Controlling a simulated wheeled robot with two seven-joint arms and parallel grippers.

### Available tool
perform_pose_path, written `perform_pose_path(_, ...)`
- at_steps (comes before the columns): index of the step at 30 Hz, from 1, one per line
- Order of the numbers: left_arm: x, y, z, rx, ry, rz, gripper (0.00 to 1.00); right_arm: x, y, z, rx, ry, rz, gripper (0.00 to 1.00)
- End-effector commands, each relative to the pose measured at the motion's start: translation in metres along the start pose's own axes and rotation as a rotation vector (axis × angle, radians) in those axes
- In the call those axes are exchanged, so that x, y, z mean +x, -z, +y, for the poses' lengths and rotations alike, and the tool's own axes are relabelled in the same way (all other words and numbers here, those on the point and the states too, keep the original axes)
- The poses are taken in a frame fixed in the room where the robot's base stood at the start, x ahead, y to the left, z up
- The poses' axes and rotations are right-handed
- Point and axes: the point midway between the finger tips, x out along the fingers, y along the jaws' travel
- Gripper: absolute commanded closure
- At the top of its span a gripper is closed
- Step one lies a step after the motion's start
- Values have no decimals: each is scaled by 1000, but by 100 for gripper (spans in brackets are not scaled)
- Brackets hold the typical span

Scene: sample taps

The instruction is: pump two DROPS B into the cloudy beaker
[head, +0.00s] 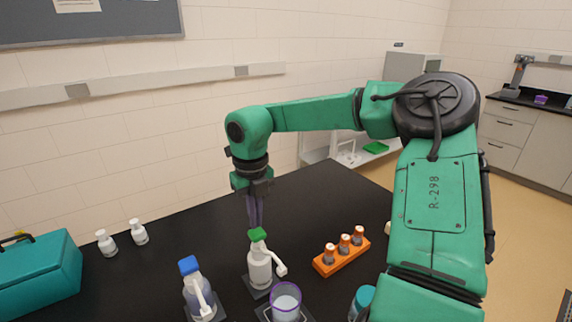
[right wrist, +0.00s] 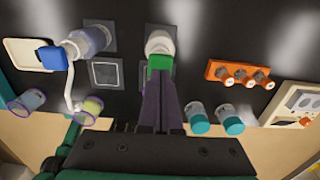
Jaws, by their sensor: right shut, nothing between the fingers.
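A white pump bottle with a green top (head: 260,268) stands on a dark pad, its white spout pointing right. It also shows in the right wrist view (right wrist: 159,45). A pump bottle with a blue top (head: 196,292) stands to its left, also in the right wrist view (right wrist: 88,42). A beaker with a purple rim and pale cloudy contents (head: 286,304) stands at the front, near the green-topped bottle's spout. My right gripper (head: 256,222) is shut and empty, pointing down right at the green top; contact cannot be told. No label is readable. My left gripper is out of view.
An orange rack of small bottles (head: 342,257) stands to the right. Teal-lidded jars (right wrist: 214,120) and purple-rimmed beakers (right wrist: 88,108) line the near side. A teal case (head: 40,275) and two white bottles (head: 122,238) are at left. The back of the black table is clear.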

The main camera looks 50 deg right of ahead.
Motion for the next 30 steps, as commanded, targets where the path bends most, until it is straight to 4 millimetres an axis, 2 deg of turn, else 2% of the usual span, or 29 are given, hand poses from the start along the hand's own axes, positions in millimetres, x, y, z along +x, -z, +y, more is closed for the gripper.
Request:
perform_pose_path(10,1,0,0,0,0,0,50,2,0,0,0,0,0,100)
perform_pose_path(30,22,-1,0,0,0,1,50,26,0,0,0,0,1,100)
